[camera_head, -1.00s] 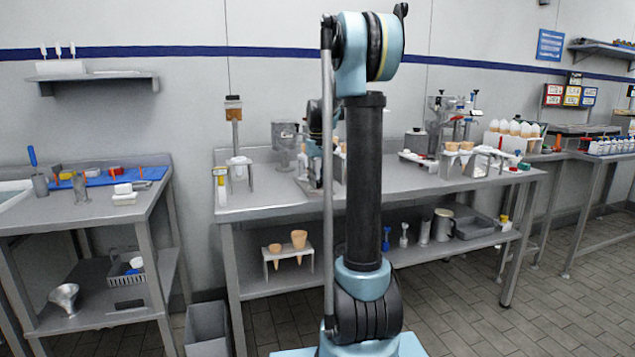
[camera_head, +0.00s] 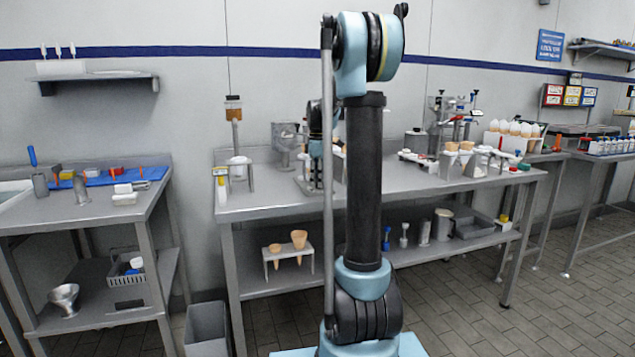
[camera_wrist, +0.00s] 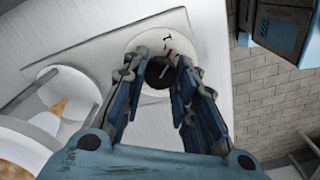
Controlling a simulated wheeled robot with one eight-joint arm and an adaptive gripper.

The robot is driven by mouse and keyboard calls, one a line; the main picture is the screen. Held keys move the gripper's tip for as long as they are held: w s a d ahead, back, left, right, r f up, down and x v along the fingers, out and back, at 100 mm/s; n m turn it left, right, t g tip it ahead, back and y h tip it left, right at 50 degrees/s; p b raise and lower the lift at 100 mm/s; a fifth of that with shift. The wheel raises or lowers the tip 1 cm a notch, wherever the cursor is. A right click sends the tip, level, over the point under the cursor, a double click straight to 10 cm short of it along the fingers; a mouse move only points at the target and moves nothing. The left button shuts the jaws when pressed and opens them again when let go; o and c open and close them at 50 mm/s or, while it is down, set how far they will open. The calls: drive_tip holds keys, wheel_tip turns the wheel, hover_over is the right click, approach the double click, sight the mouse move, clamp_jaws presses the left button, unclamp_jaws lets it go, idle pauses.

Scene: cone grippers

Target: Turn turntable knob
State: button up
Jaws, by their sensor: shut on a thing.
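A dark round knob (camera_wrist: 157,70) sits at the middle of a pale dial disc (camera_wrist: 148,42) with dark marks and a red mark, in the wrist view. The disc is on a brushed metal panel (camera_wrist: 95,28). My gripper (camera_wrist: 158,76) has its two fingers on either side of the knob and is shut on it. The fingers cover part of the knob and disc. In the head view my arm hides the knob and the fingertips.
A white round holder (camera_wrist: 50,92) with a cone-like tan piece inside is left of the panel in the wrist view. In the head view, cone stands and small machines stand on the metal table (camera_head: 400,200).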

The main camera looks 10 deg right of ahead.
drive_tip(key=shift+w+n, duration=0.15)
drive_tip(key=shift+n, duration=1.35)
drive_tip(key=shift+r, duration=0.1)
drive_tip(key=o, duration=1.1)
wheel_tip(320, 180, up, 12)
drive_tip(key=shift+f, duration=0.1)
